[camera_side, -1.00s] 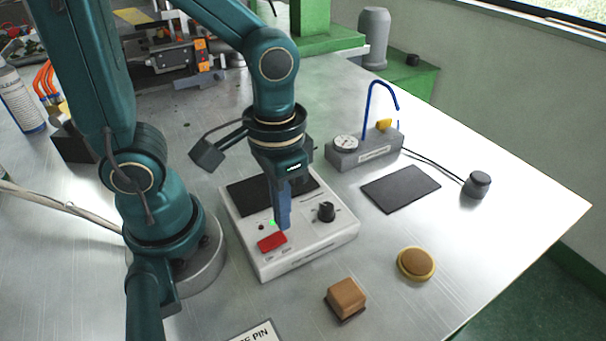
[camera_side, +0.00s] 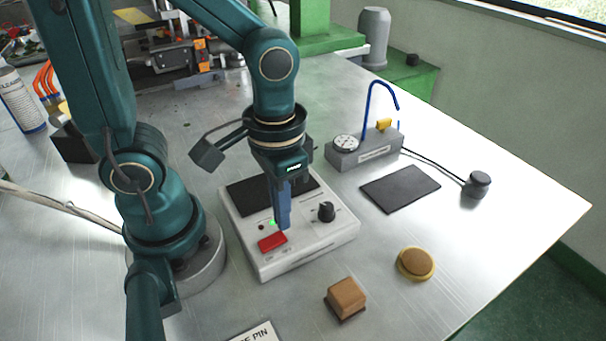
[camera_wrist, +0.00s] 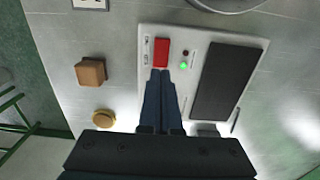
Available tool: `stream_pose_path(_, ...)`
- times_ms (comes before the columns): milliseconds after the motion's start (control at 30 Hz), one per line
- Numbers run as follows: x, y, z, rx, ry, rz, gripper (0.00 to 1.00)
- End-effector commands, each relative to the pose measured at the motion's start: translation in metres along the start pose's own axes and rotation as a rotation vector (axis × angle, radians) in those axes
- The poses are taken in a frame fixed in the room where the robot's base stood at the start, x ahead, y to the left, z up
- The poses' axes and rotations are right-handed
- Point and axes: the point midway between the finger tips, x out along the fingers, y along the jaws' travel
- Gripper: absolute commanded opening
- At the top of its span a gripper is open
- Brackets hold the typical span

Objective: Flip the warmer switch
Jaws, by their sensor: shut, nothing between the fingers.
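The warmer (camera_side: 310,251) is a white box with a dark plate (camera_side: 246,196), a black knob (camera_side: 326,212) and a red rocker switch (camera_side: 272,242). A green light (camera_side: 272,222) glows beside a small dark red one. My gripper (camera_side: 284,226) is shut and empty, pointing down over the warmer just behind the red switch. In the wrist view, the fingertips (camera_wrist: 160,74) lie together at the near edge of the red switch (camera_wrist: 161,53); I cannot tell whether they touch it. The green light (camera_wrist: 183,66) is lit there too. The knob is hidden in the wrist view.
A wooden block (camera_side: 346,298) and a round tan disc (camera_side: 416,264) stand at the front right. A grey box with a gauge and blue hose (camera_side: 364,150) stands behind right, near a dark mat (camera_side: 400,189).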

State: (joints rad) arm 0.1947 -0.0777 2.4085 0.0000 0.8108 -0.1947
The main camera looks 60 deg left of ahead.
Motion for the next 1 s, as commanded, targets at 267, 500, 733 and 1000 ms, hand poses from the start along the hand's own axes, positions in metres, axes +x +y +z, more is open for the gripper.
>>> stream_pose_path(267,0.002,0.0,0.0,0.0,-0.002,0.0,0.0)
stream_pose_path(500,0.006,0.0,0.0,0.0,-0.001,0.0,0.0)
stream_pose_path(733,0.009,0.0,0.0,0.0,-0.001,0.0,0.0)
stream_pose_path(1000,0.013,0.0,0.0,0.0,-0.002,0.0,0.0)
